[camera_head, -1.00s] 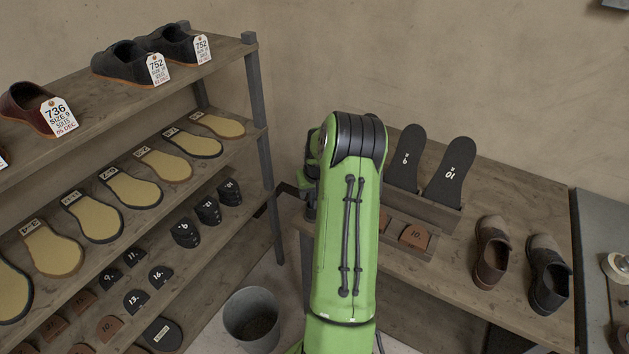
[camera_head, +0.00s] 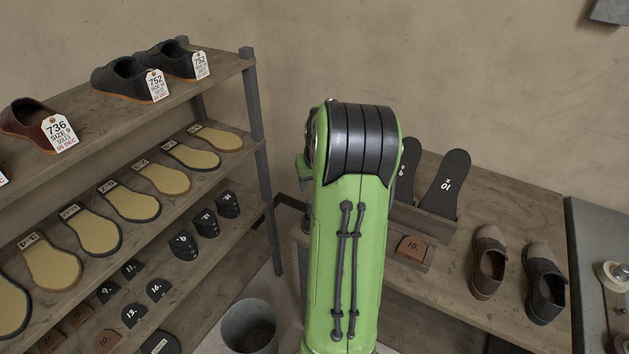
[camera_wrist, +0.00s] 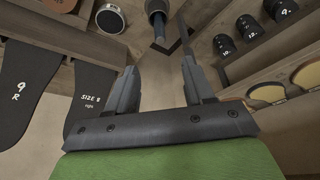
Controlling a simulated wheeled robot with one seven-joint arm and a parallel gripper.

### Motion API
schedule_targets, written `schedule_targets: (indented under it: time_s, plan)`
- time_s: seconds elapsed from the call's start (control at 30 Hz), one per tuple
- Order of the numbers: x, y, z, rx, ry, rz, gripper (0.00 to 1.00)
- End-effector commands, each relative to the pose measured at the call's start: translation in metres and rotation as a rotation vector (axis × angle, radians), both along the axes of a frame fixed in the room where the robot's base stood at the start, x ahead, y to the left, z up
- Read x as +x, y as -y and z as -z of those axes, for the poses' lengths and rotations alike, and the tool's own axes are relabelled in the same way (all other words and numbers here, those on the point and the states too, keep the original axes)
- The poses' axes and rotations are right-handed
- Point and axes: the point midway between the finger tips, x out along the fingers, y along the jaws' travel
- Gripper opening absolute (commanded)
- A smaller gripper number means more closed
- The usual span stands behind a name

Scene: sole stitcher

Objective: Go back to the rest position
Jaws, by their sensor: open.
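My gripper (camera_wrist: 158,85) shows in the wrist view with its two fingers apart and nothing between them. In the head view my green arm link stands upright in the middle of the picture and hides the gripper. In the wrist view a black sole marked 9 R (camera_wrist: 20,95) and one marked SIZE 8 (camera_wrist: 92,88) lie to the left of the fingers, with a gap between. Shelves with black heel pieces (camera_wrist: 252,27) lie to the right.
The shelf rack (camera_head: 250,90) at left holds tagged shoes (camera_head: 130,78), insoles (camera_head: 131,200) and heel pieces. A grey bucket (camera_head: 249,328) stands on the floor between.

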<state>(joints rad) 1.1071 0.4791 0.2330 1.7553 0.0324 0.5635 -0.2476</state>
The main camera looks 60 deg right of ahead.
Motion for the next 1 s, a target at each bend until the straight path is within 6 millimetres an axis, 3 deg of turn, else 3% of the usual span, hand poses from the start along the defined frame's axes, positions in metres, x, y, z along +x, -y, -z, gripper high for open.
schedule_targets:
  time_s: [0.37,1.0]
  plan:
    - [0.0,0.0,-0.003,0.0,0.0,0.0,0.52]
    - [0.0,0.0,-0.063,-0.001,0.001,-0.001,0.52]
